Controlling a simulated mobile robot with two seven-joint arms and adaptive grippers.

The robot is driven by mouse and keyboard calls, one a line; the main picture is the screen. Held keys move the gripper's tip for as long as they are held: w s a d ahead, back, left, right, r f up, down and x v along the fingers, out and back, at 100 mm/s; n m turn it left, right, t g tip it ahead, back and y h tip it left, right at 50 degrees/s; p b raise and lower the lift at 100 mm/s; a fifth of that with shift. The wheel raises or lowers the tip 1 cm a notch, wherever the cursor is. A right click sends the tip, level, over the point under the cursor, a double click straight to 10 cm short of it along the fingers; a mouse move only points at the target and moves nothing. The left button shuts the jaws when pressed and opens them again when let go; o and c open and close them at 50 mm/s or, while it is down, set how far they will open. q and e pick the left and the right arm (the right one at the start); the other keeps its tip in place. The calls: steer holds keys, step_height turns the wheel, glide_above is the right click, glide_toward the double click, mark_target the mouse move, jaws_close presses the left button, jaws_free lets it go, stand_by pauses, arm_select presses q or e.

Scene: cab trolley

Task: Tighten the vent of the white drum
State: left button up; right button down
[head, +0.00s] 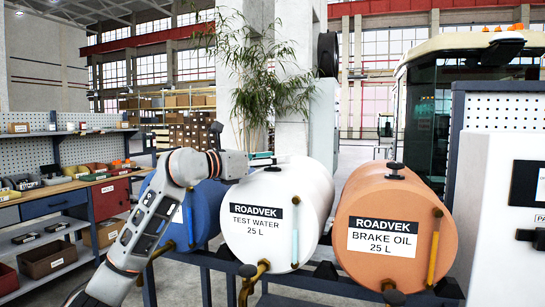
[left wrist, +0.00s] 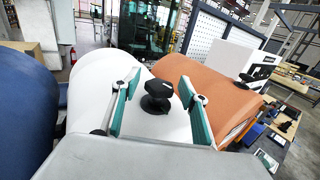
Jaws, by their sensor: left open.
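The white drum (head: 262,190), labelled TEST WATER 25 L, lies on its side on a dark rack. Its black vent knob (head: 273,168) sits on top. My left gripper (head: 264,159) comes in from the left, just above and beside this vent. In the left wrist view the vent (left wrist: 156,96) shows between the two open green-padded fingers of my left gripper (left wrist: 160,78), with a gap on each side. The fingers appear not to touch it. Nothing is held. My right gripper does not show.
The blue drum (head: 205,210) lies left of the white one, partly behind my arm. The orange BRAKE OIL drum (head: 378,205) lies right, with its own black vent (head: 395,170). A workbench with bins (head: 65,180) stands left; a plant (head: 262,75) stands behind.

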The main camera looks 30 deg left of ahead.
arm_select(q)
steer(key=c, duration=1.1)
steer(key=shift+w, duration=0.1)
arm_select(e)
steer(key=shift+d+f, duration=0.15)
arm_select(q)
steer(key=shift+f+m+h, duration=0.1)
steer(key=shift+m+h, duration=0.2)
steer(key=shift+h, duration=0.1)
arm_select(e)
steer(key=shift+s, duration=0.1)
arm_select(q)
steer(key=shift+m+g+h+p, duration=0.3)
steer(key=shift+m+g+h, duration=0.1)
steer(key=shift+g+h, duration=0.15)
steer(key=shift+m+g+h+p, duration=0.9)
steer(key=shift+m+h, duration=0.2)
steer(key=shift+h, duration=0.55)
steer(key=shift+g, duration=0.25)
steer(key=shift+d+m+h+p, duration=0.1)
steer(key=shift+m+h+p, duration=0.2)
steer(key=shift+m+h, duration=0.25)
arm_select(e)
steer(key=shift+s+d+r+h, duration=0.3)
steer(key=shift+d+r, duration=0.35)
